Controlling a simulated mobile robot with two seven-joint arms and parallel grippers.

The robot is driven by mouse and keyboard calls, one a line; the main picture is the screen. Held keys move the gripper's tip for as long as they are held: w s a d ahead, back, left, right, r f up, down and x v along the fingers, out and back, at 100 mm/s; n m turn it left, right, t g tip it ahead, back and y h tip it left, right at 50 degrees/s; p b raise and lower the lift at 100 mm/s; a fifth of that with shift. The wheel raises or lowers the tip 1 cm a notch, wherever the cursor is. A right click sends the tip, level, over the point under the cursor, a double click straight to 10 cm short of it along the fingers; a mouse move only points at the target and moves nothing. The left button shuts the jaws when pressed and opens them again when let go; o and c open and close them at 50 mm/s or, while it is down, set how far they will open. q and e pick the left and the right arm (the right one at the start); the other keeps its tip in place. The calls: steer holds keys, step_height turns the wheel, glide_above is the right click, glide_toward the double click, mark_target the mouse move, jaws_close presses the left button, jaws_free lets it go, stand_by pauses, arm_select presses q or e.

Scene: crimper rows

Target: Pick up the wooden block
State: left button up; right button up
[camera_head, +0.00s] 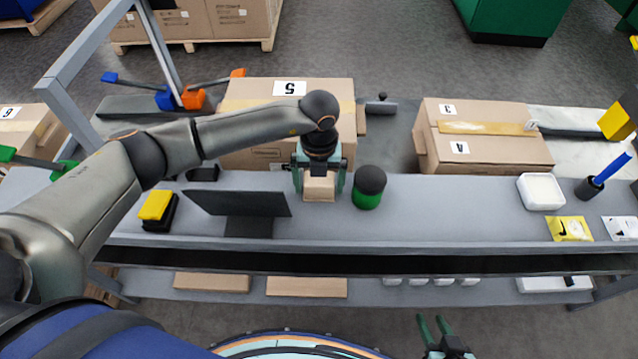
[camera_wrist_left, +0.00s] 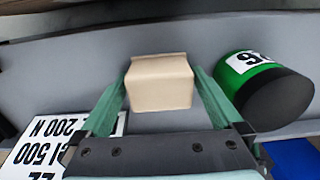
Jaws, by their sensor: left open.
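The wooden block (camera_head: 320,188) is a small light tan block on the grey shelf, near its middle. In the left wrist view the block (camera_wrist_left: 158,84) sits between the tips of two green fingers. My left gripper (camera_head: 319,183) is open, with one finger on each side of the block; a gap shows on both sides in the left wrist view (camera_wrist_left: 163,90). My right gripper (camera_head: 434,322) shows at the bottom edge, low and away from the block, its two green fingers apart with nothing between them.
A green jar with a black lid (camera_head: 369,187) stands close to the right of the block. A dark monitor (camera_head: 240,204) and a yellow-black item (camera_head: 157,210) stand to the left. A large carton (camera_head: 240,95) is behind.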

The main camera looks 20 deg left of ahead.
arm_select(q)
steer(key=shift+f, duration=0.1)
steer(key=c, duration=1.2)
